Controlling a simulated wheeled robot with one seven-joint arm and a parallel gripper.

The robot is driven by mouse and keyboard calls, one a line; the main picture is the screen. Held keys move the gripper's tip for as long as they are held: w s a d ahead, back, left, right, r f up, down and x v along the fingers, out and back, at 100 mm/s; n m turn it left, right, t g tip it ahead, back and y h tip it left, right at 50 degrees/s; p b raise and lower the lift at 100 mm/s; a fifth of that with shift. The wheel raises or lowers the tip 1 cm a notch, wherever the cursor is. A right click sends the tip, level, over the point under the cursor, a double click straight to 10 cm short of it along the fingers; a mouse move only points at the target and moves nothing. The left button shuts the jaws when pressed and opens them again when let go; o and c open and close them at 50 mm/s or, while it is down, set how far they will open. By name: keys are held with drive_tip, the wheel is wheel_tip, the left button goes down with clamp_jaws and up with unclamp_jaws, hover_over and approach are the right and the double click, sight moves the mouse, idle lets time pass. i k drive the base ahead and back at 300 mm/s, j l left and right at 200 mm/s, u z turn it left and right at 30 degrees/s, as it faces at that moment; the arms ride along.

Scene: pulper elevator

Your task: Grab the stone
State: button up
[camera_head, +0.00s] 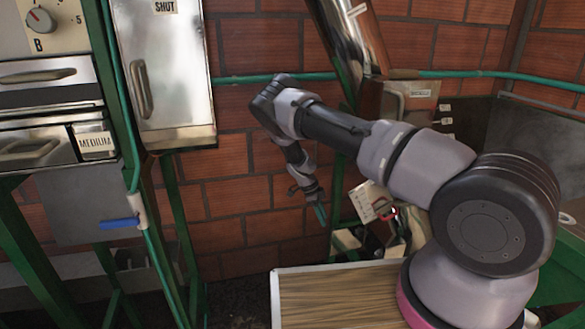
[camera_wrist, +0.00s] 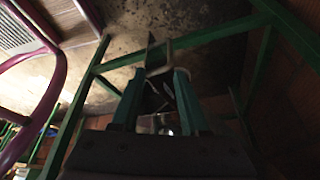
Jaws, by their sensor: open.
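I cannot make out the stone for certain in either view. My gripper (camera_head: 320,212) hangs down in front of the brick wall in the head view, left of a cluttered metal box. In the wrist view my gripper (camera_wrist: 158,88) shows two teal fingers standing apart, with a gap between them. A small pale shape (camera_wrist: 160,122) shows low between the fingers, too dark to identify. Nothing is clearly held.
Pale and dark pieces (camera_head: 375,243) lie at the box, below a tag with red writing (camera_head: 371,203). A wood-topped surface (camera_head: 335,297) is in front. Green frame bars (camera_wrist: 222,32) surround my gripper. A metal chute (camera_head: 348,40) comes down behind my arm.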

sight(379, 254)
drive_tip(key=k+j, duration=0.15)
drive_tip(key=k, duration=0.3)
drive_tip(key=k+j, duration=0.15)
drive_tip(key=k, duration=0.3)
